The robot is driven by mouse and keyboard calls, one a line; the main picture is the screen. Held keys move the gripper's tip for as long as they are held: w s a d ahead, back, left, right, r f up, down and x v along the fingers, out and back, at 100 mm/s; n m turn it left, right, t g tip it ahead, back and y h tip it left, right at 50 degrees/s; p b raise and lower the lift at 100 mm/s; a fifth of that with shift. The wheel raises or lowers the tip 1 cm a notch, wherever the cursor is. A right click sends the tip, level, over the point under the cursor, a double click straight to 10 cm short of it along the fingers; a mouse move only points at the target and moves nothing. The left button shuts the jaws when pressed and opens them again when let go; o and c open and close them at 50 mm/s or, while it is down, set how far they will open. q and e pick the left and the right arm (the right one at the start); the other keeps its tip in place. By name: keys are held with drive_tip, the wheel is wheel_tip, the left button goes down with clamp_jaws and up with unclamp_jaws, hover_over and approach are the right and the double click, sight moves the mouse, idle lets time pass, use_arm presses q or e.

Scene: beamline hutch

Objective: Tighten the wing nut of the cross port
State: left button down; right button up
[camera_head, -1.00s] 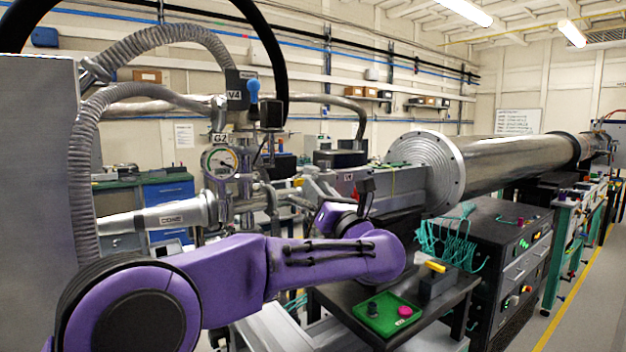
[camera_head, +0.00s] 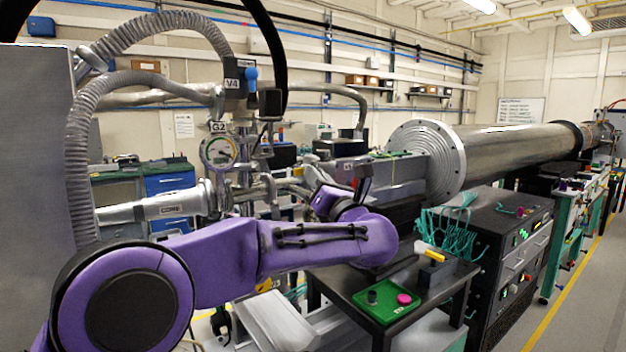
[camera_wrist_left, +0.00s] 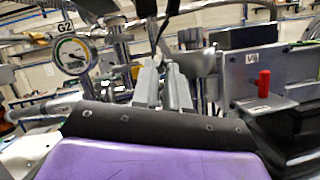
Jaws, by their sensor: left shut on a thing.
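The cross port (camera_head: 246,180) is the metal pipe cross below the round gauge G2, left of centre in the head view. My left arm reaches across the front and bends back toward it. My left gripper (camera_head: 300,189) is at the right side of the cross in the head view, partly hidden by its own wrist. In the left wrist view its two pale fingers (camera_wrist_left: 163,75) are close together among the pipes, shut on the wing nut. The wing nut itself is too small and covered to make out. My right gripper is not in view.
Gauge G2 (camera_head: 218,152) and valve V4 (camera_head: 234,84) stand just above the cross, with ribbed hoses (camera_head: 76,150) at left. A red-handled part (camera_wrist_left: 264,83) is right of my fingers. A black bench with a green tray (camera_head: 388,306) stands in front at right.

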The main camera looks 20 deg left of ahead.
use_arm(q)
drive_tip(key=shift+s+r+m+g+h+p, duration=0.15)
drive_tip(key=shift+m+g+h+p, duration=0.7)
drive_tip(key=shift+m+p, duration=2.8)
drive_tip(key=shift+r+m+g+h+p, duration=0.2)
drive_tip(key=shift+m+h+p, duration=1.3)
drive_tip(key=shift+m+p, duration=2.05)
drive_tip(key=shift+s+r+m+g+h+p, duration=0.15)
drive_tip(key=shift+m+g+h+p, duration=0.65)
drive_tip(key=shift+m+p, duration=2.85)
drive_tip(key=shift+w+m+t+h+b, duration=0.1)
drive_tip(key=shift+m+t+h+b, duration=0.25)
drive_tip(key=shift+m, duration=0.1)
drive_tip(key=shift+f, duration=0.1)
drive_tip(key=c, duration=1.3)
unclamp_jaws()
drive_tip(key=shift+d, duration=0.1)
